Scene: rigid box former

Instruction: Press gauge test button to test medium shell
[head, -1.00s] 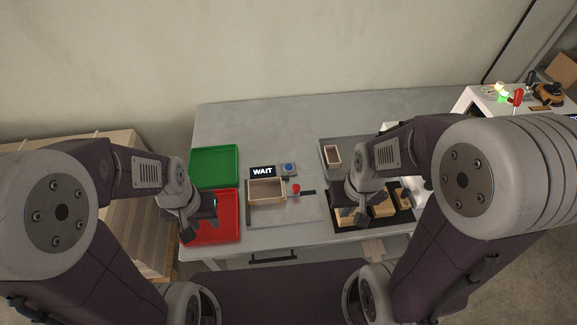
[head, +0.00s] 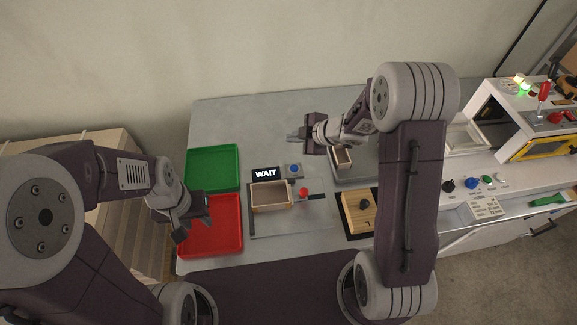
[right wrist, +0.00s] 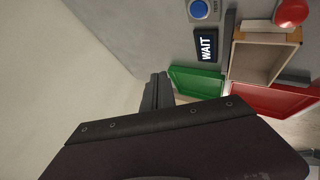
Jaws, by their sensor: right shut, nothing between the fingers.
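The gauge fixture on the table holds a tan open box shell (head: 269,195), which also shows in the right wrist view (right wrist: 262,60). Behind it stands a black display (head: 265,173) reading "WAIT". The blue button (head: 294,168) is just right of the display; it shows at the top of the right wrist view (right wrist: 199,9). A red knob (head: 303,192) sits right of the shell. My right gripper (head: 292,136) is shut and empty, behind the blue button in the picture and apart from it. My left gripper (head: 184,226) hangs over the red tray; its jaw gap is unclear.
A green tray (head: 212,166) and a red tray (head: 212,242) lie at the table's left. A white machine (head: 520,115) with buttons stands far right. The table's back strip is clear.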

